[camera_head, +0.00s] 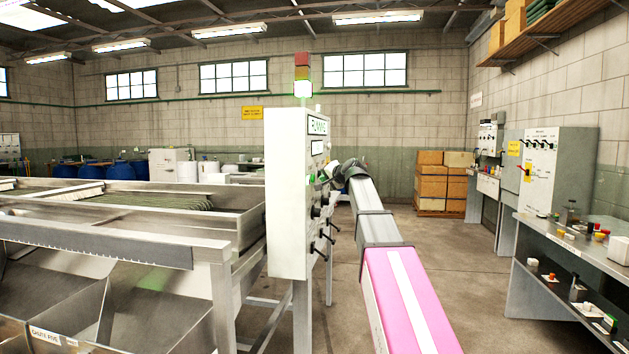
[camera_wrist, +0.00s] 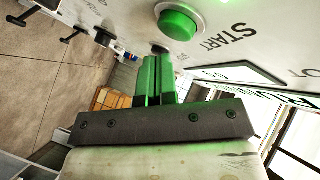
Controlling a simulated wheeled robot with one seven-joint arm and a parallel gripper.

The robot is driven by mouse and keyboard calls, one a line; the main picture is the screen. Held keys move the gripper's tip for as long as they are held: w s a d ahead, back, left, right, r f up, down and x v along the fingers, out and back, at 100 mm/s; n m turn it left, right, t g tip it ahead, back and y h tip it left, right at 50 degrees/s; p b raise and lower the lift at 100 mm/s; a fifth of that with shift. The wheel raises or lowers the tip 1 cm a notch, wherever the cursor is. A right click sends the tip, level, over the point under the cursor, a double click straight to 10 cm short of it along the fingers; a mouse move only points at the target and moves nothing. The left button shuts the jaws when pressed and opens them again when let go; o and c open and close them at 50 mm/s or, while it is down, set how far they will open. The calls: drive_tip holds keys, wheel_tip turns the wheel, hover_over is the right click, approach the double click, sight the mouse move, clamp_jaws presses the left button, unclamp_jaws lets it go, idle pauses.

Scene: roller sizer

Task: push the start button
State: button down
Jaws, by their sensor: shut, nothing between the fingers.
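The start button (camera_wrist: 178,24) is a round green cap in a pale metal ring on the white control panel (camera_head: 287,200), with the word START beside it in the wrist view. My gripper (camera_wrist: 158,58) is shut and empty, its two fingers together and lit green. Its tips point at the panel and appear just below the button in the wrist view. I cannot tell whether they touch the panel. In the head view my arm reaches to the panel's right-hand face, where the wrist partly hides the controls.
Black knobs (camera_head: 316,212) stick out lower on the panel face. A signal tower (camera_head: 302,75) on top shows a bright green light. The metal sizer frame (camera_head: 215,250) stands left of the panel. A workbench (camera_head: 575,245) stands at the right, with open floor between.

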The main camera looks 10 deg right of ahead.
drive_tip(key=d, duration=0.1)
drive_tip(key=s+d, duration=0.1)
drive_tip(key=d, duration=0.2)
drive_tip(key=shift+s+d, duration=0.3)
drive_tip(key=shift+d, duration=0.1)
idle(0.7)
